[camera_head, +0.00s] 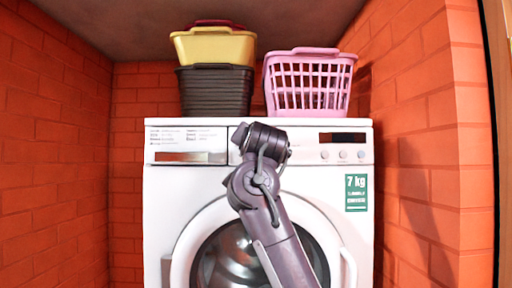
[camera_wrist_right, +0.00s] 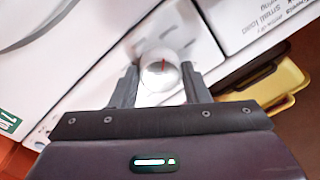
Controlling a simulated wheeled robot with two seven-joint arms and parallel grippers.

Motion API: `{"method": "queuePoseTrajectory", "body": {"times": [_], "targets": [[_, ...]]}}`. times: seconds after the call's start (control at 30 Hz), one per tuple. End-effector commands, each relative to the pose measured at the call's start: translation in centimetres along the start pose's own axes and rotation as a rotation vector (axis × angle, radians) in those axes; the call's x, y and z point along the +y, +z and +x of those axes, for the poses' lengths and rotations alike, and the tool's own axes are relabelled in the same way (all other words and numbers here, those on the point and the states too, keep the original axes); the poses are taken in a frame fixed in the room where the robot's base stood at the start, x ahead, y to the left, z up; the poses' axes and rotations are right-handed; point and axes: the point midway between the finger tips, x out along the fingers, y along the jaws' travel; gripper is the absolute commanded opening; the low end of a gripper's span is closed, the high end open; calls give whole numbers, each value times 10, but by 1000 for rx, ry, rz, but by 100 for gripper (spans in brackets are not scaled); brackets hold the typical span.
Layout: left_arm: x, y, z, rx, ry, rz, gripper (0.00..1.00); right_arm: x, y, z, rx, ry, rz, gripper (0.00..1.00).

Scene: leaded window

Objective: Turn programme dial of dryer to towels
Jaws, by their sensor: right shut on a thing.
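The white dryer (camera_head: 160,205) stands front-on in an alcove, with a control panel along its top. The round white programme dial (camera_wrist_right: 158,76) shows in the right wrist view, with a short red mark on its face pointing roughly towards the top of the picture. My right gripper (camera_wrist_right: 160,74) has one finger on each side of the dial and is shut on it. In the head view my right arm and wrist (camera_head: 262,142) cover the dial and the gripper's fingers. The programme names around the dial cannot be read. My left gripper is not in view.
A yellow basket (camera_head: 213,47) in a dark brown basket (camera_head: 213,92) and a pink basket (camera_head: 310,85) stand on top of the dryer. A dark display (camera_head: 342,139) and small buttons (camera_head: 343,155) lie right of my wrist. Brick walls (camera_head: 50,150) close in both sides.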

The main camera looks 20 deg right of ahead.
Motion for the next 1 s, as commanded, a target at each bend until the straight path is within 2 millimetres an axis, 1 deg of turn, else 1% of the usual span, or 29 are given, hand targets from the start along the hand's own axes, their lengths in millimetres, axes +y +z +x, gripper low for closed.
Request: {"method": "queuePoseTrajectory", "body": {"times": [0.03,0.27,0.3,0.43,0.67,0.77,0.87,1.0], "targets": [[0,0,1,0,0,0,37,2,6,2,-13,6,-1,19],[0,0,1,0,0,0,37,2,6,2,-12,6,-2,19],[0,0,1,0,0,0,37,2,6,2,-13,6,-2,47],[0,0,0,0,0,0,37,2,4,1,-9,4,-1,64],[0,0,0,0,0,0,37,1,2,1,-4,2,-1,64],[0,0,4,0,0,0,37,2,2,-3,-2,2,-1,64],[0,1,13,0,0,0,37,3,3,-15,1,1,-1,64],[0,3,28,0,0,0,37,3,4,-40,2,0,-2,64]]}}
